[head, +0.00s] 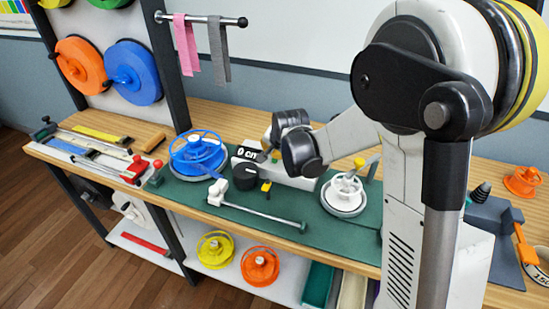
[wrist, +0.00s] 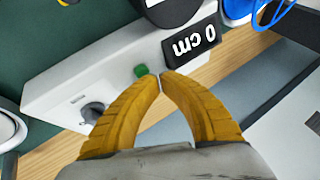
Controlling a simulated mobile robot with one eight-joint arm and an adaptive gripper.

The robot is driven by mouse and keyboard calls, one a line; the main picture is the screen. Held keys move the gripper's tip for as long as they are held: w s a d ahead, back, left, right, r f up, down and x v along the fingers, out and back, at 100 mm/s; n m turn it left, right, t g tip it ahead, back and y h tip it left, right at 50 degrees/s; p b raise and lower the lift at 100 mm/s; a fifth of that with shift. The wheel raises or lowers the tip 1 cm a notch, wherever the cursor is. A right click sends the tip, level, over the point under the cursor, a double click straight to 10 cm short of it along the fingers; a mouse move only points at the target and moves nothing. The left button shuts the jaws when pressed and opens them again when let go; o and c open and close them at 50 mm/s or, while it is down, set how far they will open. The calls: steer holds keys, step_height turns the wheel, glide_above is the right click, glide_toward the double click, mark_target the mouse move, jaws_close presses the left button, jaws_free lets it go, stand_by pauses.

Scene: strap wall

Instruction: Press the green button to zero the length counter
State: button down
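The length counter is a white box (wrist: 62,88) on the green mat, with a black display (wrist: 190,46) that reads "0 cm" and appears upside down in the wrist view. The green button (wrist: 141,70) sits on the box's face beside the display. My gripper (wrist: 161,75) has yellow fingers with their tips together and nothing between them. The tips are just beside the button in the wrist view; whether they touch the box cannot be told. In the head view the display (head: 247,154) shows, and my wrist partly covers the box (head: 290,179).
A blue reel (head: 198,153) stands left of the counter, and a white reel (head: 345,193) stands right of it. A black round part (head: 245,177) is in front of the box. Tools lie at the bench's left end.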

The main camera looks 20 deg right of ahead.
steer(key=shift+r, duration=0.4)
steer(key=shift+r, duration=0.1)
steer(key=shift+r+p, duration=1.9)
steer(key=shift+r, duration=0.5)
